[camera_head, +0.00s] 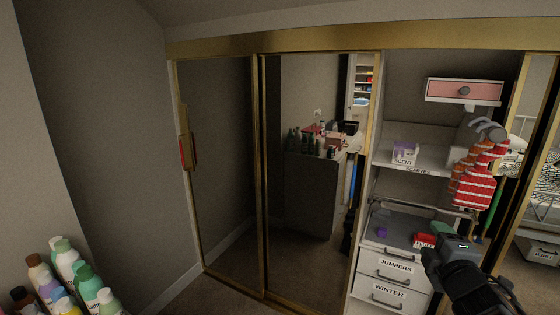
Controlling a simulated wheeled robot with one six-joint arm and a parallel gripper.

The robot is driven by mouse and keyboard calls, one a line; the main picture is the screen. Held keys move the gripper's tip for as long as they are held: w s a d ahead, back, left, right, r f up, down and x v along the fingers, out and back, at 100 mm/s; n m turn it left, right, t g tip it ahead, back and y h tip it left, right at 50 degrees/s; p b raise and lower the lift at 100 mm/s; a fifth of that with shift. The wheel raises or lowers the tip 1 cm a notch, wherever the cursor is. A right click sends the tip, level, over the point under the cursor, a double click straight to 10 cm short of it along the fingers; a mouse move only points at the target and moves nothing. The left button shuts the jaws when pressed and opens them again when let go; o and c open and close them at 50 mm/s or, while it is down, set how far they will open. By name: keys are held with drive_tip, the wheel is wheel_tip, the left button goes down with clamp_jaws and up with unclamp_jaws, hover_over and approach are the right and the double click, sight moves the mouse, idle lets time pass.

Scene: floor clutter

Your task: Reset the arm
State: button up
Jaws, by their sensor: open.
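My gripper (432,264) is at the lower right, at the end of my black arm, in front of the open closet section with white drawers. It is open, and nothing shows between its fingers. The arm comes in from the bottom right corner and hides part of the drawers' right side.
White drawers (388,279) and shelves (412,158) stand behind my gripper. Red-striped cloth (473,185) hangs above it. Sliding mirror doors (300,190) with gold frames fill the middle. Several bottles (66,262) stand at the lower left.

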drive_tip(key=s+d+f+m+g+h, duration=0.4)
drive_tip(key=f+m+g, duration=0.3)
drive_tip(key=m, duration=0.5)
drive_tip(key=s+a+f+m+g+y+p, duration=0.1)
drive_tip(key=s+a+g+y+p, duration=0.1)
drive_tip(key=a, duration=0.8)
drive_tip(key=s+a+f+m+g+y+p, duration=0.1)
drive_tip(key=s+a+g+y, duration=0.3)
drive_tip(key=a, duration=0.7)
drive_tip(key=shift+s+f+m+g+y+p, duration=0.15)
drive_tip(key=shift+f+m+g+y+p, duration=0.2)
drive_tip(key=shift+f+y+p, duration=0.3)
